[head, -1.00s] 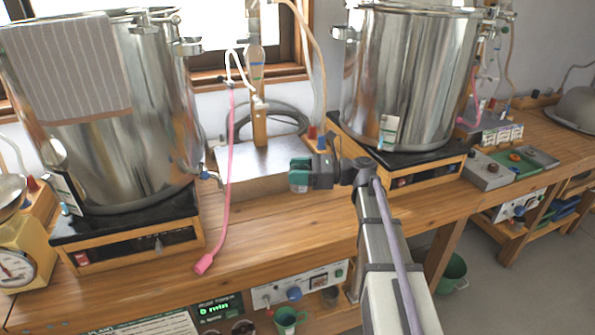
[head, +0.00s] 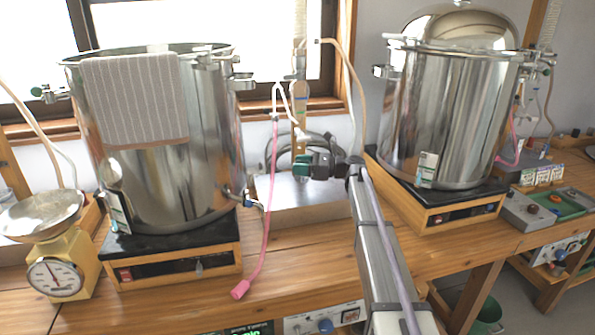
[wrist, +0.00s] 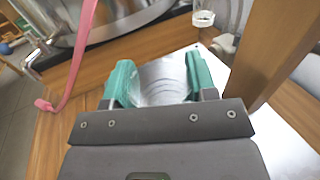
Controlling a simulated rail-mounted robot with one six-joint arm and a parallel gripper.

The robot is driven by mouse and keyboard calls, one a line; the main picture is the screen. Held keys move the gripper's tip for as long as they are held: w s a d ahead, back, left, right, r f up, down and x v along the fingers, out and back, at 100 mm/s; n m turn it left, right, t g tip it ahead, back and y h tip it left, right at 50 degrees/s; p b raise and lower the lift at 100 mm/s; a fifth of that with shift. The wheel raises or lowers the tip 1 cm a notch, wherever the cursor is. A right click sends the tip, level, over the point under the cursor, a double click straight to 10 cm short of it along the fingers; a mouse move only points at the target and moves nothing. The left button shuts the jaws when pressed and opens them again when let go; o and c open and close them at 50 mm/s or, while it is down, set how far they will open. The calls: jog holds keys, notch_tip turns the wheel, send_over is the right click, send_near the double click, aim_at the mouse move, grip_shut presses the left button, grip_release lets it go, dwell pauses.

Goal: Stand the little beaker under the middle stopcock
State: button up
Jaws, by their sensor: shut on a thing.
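My gripper (head: 306,166) is near the wooden post, above the metal box between the two big steel pots. In the wrist view its green fingers (wrist: 160,80) stand apart on either side of a clear round glass piece, which looks like the little beaker (wrist: 160,88); they are shut on it. The beaker is hard to make out in the head view. The lower part of a glass vessel (wrist: 204,18) shows at the top of the wrist view. I cannot make out the middle stopcock clearly.
The wooden post (wrist: 270,45) rises close to my gripper's right in the wrist view. A pink tube (head: 268,215) hangs to the left. The metal box (head: 285,190) lies below. The steel pots (head: 165,185) (head: 450,115) stand on both sides. The front bench strip is partly clear.

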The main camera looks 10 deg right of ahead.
jog(key=w, duration=0.2)
jog(key=shift+w+a, duration=0.1)
jog(key=shift+w, duration=0.9)
notch_tip(320, 180, down, 4)
jog(key=b, duration=0.4)
jog(key=shift+a, duration=0.1)
jog(key=shift+r, duration=0.25)
jog(key=shift+f, duration=0.15)
jog(key=o, duration=0.7)
